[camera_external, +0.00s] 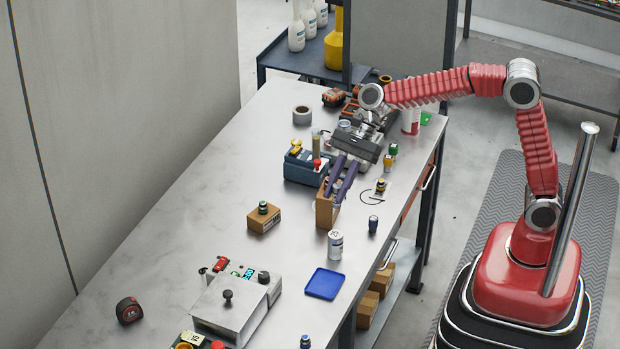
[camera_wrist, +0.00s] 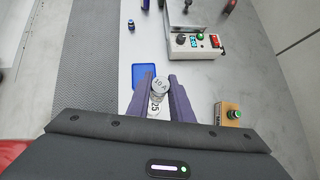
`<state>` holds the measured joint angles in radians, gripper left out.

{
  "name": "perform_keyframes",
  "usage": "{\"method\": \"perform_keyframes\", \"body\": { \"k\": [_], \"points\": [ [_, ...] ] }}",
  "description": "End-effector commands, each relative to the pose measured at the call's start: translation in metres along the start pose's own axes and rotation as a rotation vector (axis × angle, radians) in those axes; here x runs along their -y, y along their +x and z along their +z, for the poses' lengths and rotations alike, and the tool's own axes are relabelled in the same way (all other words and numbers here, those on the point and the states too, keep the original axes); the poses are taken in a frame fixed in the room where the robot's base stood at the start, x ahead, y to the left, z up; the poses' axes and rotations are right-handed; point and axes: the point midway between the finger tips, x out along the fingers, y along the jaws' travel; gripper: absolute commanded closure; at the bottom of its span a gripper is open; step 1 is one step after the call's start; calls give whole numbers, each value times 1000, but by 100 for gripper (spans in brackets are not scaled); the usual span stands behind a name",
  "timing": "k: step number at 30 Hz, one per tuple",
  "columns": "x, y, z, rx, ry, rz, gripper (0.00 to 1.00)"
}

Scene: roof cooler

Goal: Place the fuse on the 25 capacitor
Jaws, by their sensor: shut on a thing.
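The fuse is a small silver cylinder whose round end, marked "10 A" (camera_wrist: 160,84), shows between the two purple fingers in the wrist view. My gripper (camera_external: 337,194) is shut on it and holds it above the table. The 25 capacitor (camera_external: 335,243) is a pale, upright can with a dark "25" on its side. It stands on the table, below and nearer the camera than my fingertips in the external view.
A blue tray (camera_external: 325,284) lies in front of the capacitor. A dark small cylinder (camera_external: 373,224) stands to its right. A cardboard block (camera_external: 326,211) stands close behind the fingers; another (camera_external: 264,218) with a green-topped part is left. A metal control box (camera_external: 230,306) sits front left.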

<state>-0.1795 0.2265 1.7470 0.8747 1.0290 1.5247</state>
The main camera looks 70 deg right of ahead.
Motion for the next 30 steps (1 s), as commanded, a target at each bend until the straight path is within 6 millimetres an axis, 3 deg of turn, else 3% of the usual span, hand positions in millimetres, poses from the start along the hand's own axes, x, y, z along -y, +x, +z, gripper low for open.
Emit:
{"method": "perform_keyframes", "body": {
  "k": [10, 23, 30],
  "points": [
    [0, 31, -31, -1, 3, 1, 100],
    [0, 36, -36, -1, 2, 0, 100],
    [0, 58, -58, -2, 5, 2, 100]
  ]
}}
